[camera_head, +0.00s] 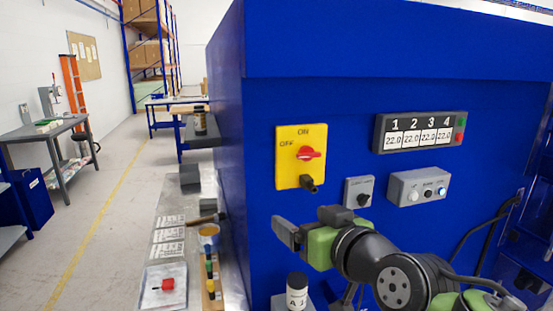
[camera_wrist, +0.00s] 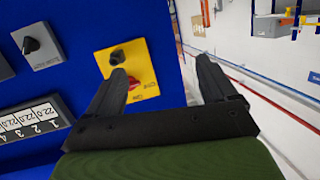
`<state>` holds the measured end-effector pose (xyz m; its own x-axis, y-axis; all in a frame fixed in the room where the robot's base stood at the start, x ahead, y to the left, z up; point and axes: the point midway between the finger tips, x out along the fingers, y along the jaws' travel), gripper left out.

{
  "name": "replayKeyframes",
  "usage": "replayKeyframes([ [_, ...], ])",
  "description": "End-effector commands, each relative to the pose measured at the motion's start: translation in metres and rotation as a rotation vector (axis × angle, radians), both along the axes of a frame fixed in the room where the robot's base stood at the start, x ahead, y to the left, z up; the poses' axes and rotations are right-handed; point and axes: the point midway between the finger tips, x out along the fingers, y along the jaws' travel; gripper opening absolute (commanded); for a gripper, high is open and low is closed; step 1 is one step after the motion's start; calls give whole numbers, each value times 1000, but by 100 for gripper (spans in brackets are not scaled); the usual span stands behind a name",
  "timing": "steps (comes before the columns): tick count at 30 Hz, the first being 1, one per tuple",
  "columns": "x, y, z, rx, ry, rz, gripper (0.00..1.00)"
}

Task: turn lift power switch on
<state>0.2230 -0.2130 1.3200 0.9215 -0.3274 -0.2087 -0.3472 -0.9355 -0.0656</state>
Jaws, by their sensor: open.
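The lift power switch is a yellow plate (camera_head: 287,172) on the blue cabinet front, with a red rotary knob (camera_head: 309,153). ON is printed above the knob and OFF to its left; the knob's handle lies roughly level. A black fitting (camera_head: 309,185) sits at the plate's lower edge. The plate also shows, turned over, in the wrist view (camera_wrist: 148,62), where my left-hand finger partly covers the red knob (camera_wrist: 135,84). My gripper (camera_wrist: 162,66) is open and empty, its fingers apart. In the head view my gripper (camera_head: 284,232) is below the plate, apart from it.
A grey knob box (camera_head: 359,192), a control box with a lit button (camera_head: 419,187) and a four-number display (camera_head: 420,132) are right of the plate. A small black bottle (camera_head: 297,291) stands below my gripper. A cluttered bench (camera_head: 180,228) lies left; the aisle beyond is open.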

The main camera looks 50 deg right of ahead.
Motion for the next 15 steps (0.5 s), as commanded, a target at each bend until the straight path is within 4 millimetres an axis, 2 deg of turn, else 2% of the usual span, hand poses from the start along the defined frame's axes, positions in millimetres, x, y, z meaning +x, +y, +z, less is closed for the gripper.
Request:
replayKeyframes([
  [3,-23,-26,24,-56,-71,-84,85],
  [9,-56,-51,53,-145,-156,-184,85],
  [11,-56,-53,56,-152,-163,-189,85],
  [15,-37,-64,56,-149,-160,-187,85],
])
